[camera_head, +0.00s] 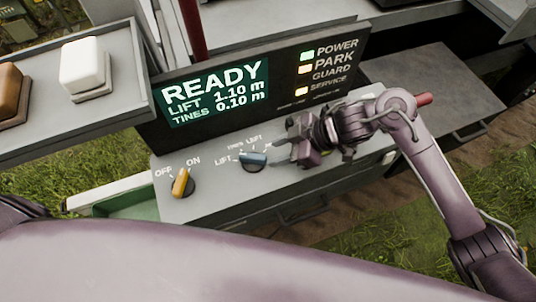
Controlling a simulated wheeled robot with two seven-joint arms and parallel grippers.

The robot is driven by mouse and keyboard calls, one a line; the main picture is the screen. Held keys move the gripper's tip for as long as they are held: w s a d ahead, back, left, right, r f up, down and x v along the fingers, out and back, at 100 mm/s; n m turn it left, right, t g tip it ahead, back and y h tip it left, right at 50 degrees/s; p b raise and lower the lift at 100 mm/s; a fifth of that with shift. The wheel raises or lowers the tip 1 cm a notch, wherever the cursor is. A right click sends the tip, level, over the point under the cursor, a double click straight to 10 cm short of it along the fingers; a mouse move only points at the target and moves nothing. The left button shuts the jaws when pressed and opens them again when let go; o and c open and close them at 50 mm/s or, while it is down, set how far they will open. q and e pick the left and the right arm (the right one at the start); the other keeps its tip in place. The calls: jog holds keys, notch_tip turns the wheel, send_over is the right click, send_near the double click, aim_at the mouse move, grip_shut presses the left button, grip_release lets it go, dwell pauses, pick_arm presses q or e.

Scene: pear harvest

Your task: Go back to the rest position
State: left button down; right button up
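My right gripper (284,153) is over the control panel (210,203), just right of the blue selector knob (253,160). Its fingers point left toward the knob and look spread apart, with nothing seen between them. I cannot tell whether a finger touches the knob. My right arm comes in from the lower right and bends over the panel's right end. The yellow knob (182,184) sits further left, between the OFF and ON labels. The display (212,92) reads READY, LIFT 1.10 m, TINES 0.10 m. My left gripper is not in view.
Indicator lamps (306,56) glow beside POWER, PARK GUARD and SERVICE. A dark flat plate (435,85) lies to the right. Grass (400,240) lies below.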

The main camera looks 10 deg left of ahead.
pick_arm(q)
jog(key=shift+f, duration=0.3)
pick_arm(e)
jog(key=shift+v, duration=0.95)
